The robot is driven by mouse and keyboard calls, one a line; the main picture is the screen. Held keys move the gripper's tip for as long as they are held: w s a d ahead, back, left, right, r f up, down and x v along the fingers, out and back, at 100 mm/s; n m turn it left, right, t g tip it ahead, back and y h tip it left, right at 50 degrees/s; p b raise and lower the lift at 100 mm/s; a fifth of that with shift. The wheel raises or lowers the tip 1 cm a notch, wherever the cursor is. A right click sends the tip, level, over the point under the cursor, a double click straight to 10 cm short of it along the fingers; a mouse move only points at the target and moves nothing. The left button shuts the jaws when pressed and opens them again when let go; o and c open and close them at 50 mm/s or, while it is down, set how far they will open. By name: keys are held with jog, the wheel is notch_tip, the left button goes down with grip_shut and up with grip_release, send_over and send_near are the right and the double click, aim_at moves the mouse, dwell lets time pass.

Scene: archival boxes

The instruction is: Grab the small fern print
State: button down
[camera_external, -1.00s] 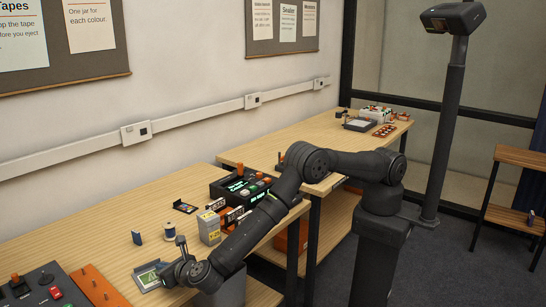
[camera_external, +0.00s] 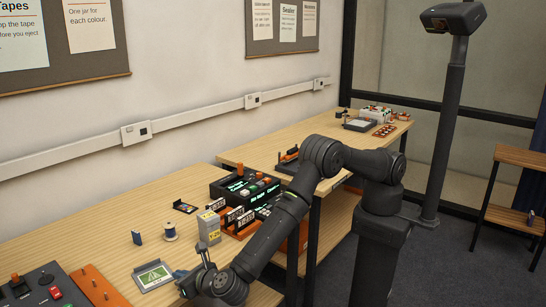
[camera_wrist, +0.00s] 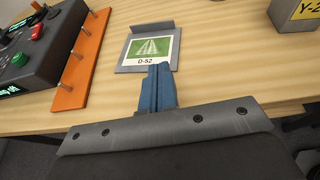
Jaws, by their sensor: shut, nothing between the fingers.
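The small fern print (camera_external: 154,276) is a white-edged card with a green picture and pale frond shapes. It lies in a shallow grey holder (camera_external: 138,277) on the near bench. In the wrist view the print (camera_wrist: 152,46) has "D-52" on its lower edge, and the grey holder (camera_wrist: 124,55) shows around it. My gripper (camera_external: 179,273) is just right of the holder in the external view. In the wrist view its blue fingers (camera_wrist: 160,66) are together and empty, their tips over the print's lower edge. I cannot tell the height gap.
An orange strip with pegs (camera_wrist: 80,65) and a dark control panel (camera_wrist: 38,45) stand left of the holder. A grey box with a yellow label (camera_external: 209,228), a blue spool (camera_external: 169,232) and a small blue block (camera_external: 138,239) stand behind. Bare wood lies around the holder.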

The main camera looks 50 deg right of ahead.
aim_at(170, 284)
jog(key=shift+w+a, duration=0.45)
jog(key=shift+a, duration=0.05)
jog(key=w, duration=1.1)
jog(key=shift+w+a, duration=0.15)
jog(key=shift+a, duration=0.05)
jog(key=shift+w+f, duration=0.25)
jog(key=shift+f, duration=0.65)
jog(key=s, duration=0.8)
jog(key=shift+s+d, duration=0.1)
jog(key=shift+r, duration=0.1)
